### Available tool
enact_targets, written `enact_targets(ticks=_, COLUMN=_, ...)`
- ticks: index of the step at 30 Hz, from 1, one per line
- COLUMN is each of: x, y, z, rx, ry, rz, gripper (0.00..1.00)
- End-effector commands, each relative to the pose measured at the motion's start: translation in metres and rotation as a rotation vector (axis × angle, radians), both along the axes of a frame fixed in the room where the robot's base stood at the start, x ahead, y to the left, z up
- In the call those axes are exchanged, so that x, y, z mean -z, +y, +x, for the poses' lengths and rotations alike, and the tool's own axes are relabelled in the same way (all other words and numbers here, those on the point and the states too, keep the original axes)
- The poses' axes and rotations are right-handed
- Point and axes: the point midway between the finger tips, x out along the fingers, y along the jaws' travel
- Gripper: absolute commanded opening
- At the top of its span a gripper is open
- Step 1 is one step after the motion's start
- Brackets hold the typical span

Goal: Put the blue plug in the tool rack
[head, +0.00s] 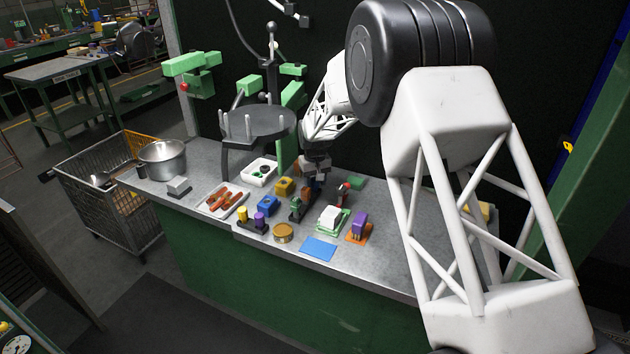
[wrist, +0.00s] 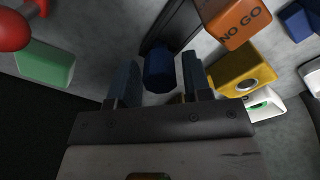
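The blue plug (wrist: 159,72) shows in the wrist view between the two fingers of my gripper (wrist: 160,72), with narrow gaps visible on both sides. The fingers are apart; no clear contact with the plug shows. A dark base or channel (wrist: 180,26) lies beyond the plug; I cannot tell whether the plug sits in it. In the head view my gripper (head: 315,178) is low over the bench, beside a dark holder (head: 298,216), and the plug is hard to make out. Another dark rack (head: 250,226) holds a yellow and a purple plug. I cannot tell which is the tool rack.
An orange NO GO block (wrist: 239,22) and a yellow block (wrist: 243,70) are close right of my gripper in the wrist view. A red ball (wrist: 14,30) and green block (wrist: 46,64) are left. A blue mat (head: 319,248) lies near the bench's front edge.

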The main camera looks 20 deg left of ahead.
Motion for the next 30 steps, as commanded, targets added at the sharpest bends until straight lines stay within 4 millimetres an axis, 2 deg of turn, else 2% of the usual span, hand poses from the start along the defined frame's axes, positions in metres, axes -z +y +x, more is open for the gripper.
enact_targets(ticks=2, x=0.000, y=0.000, z=0.000, rx=0.000, ry=0.000, rz=0.000, gripper=0.55)
enact_targets(ticks=11, x=-0.001, y=0.000, z=0.000, rx=0.000, ry=0.000, rz=0.000, gripper=0.55)
enact_targets(ticks=17, x=-0.009, y=0.000, z=0.000, rx=0.000, ry=-0.001, rz=0.001, gripper=0.55)
enact_targets(ticks=23, x=-0.031, y=0.000, z=0.000, rx=0.000, ry=-0.001, rz=0.001, gripper=0.55)
enact_targets(ticks=30, x=-0.068, y=0.000, z=0.000, rx=0.000, ry=-0.001, rz=0.001, gripper=0.55)
